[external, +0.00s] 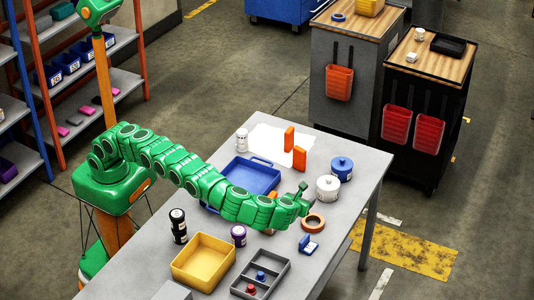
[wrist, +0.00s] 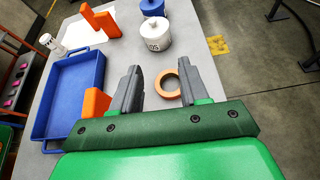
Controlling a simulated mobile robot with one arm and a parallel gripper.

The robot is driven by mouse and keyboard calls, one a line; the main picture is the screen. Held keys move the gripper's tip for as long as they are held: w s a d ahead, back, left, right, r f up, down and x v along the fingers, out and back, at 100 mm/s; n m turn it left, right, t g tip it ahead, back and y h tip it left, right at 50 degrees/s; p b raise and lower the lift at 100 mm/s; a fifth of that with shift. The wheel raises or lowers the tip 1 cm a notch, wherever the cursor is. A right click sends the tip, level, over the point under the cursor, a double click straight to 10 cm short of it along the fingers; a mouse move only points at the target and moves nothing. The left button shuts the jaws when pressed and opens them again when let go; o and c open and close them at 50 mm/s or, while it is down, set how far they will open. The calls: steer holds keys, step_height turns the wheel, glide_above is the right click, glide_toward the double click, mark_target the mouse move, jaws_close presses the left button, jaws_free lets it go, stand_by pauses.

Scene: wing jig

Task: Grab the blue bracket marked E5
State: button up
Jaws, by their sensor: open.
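A small blue bracket (external: 308,244) with a white label sits on the grey table near its right edge. The label is too small to read. My gripper (external: 303,196) is open and empty, above the right part of the table, farther back than the blue bracket and apart from it. In the wrist view my gripper (wrist: 168,72) has its two grey fingers spread, with an orange ring (wrist: 158,84) showing between them. The blue bracket does not show in the wrist view.
The orange ring (external: 304,226) lies between my gripper and the bracket. White (external: 328,190) and blue (external: 342,170) canisters, orange blocks (external: 300,158) and a blue tray (external: 236,170) are behind. A grey divided tray (external: 278,281) and yellow bin (external: 190,277) are in front.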

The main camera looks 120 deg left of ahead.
steer(key=w+d+t, duration=0.1)
steer(key=w+d, duration=0.1)
steer(key=d, duration=0.4)
glide_toward(307, 235)
steer(key=shift+w+a+f+y, duration=0.2)
steer(key=shift+a+f, duration=0.1)
steer(key=shift+a, duration=0.25)
steer(key=shift+w+a+f+y, duration=0.1)
steer(key=shift+w+a+f, duration=0.15)
steer(key=shift+a, duration=0.35)
steer(key=shift+s+x, duration=0.2)
steer(key=shift+x, duration=3.8)
steer(key=shift+s+d+f, duration=0.1)
steer(key=shift+d, duration=0.05)
jaws_close()
